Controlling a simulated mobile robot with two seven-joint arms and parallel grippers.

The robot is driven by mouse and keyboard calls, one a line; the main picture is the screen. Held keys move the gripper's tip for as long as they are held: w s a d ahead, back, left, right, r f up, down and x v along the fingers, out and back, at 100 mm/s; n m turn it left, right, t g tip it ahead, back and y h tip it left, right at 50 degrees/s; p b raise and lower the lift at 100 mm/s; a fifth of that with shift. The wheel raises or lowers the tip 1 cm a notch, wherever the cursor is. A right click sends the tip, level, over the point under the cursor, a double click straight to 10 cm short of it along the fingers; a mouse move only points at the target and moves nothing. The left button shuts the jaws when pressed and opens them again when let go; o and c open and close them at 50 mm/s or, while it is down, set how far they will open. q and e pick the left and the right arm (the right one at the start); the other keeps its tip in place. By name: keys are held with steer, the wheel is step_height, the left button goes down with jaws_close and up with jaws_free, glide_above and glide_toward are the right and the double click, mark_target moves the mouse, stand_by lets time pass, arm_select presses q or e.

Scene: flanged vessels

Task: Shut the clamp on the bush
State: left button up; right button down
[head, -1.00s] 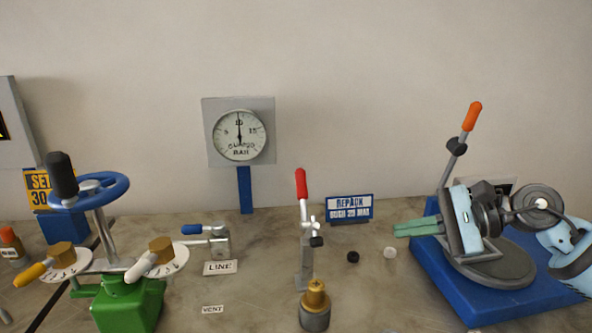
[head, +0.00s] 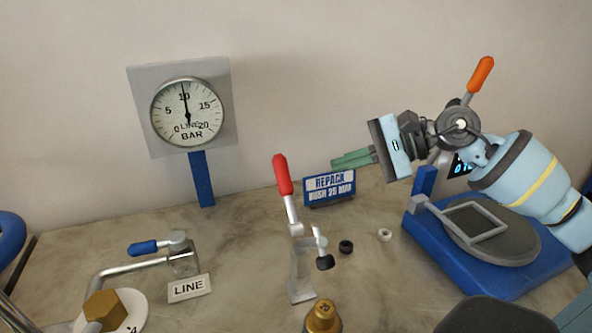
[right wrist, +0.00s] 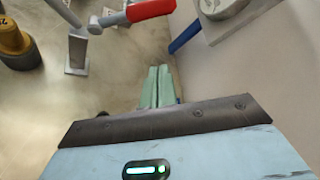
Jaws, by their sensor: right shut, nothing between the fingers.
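The clamp has a red handle (head: 283,175) that stands nearly upright, leaning left, on a grey metal stand (head: 301,278). Its black-tipped arm (head: 325,262) sticks out on the right, apart from the bush. The brass bush (head: 322,317) is at the bottom edge, in front of the clamp; its lower part is cut off. My right gripper (head: 352,158) is shut and empty, its green fingers pointing left, to the right of the red handle. My left gripper is out of view.
A blue-and-white sign (head: 330,187) stands just below my right fingers. A gauge (head: 188,112) on a blue post and a blue-handled valve (head: 150,246) are at left. A blue base (head: 460,262) is at right. A black ring (head: 345,247) and white ring (head: 384,235) lie on the bench.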

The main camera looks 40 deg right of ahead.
mark_target(287, 190)
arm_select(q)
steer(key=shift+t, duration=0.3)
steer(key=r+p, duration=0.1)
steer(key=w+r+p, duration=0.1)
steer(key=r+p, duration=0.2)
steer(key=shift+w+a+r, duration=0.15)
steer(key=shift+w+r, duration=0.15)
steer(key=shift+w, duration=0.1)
arm_select(e)
steer(key=w+a+f, duration=0.1)
steer(key=w+a, duration=0.2)
steer(key=a, duration=0.5)
steer(key=shift+w+a, duration=0.25)
steer(key=shift+w, duration=0.05)
steer(key=shift+f, duration=0.1)
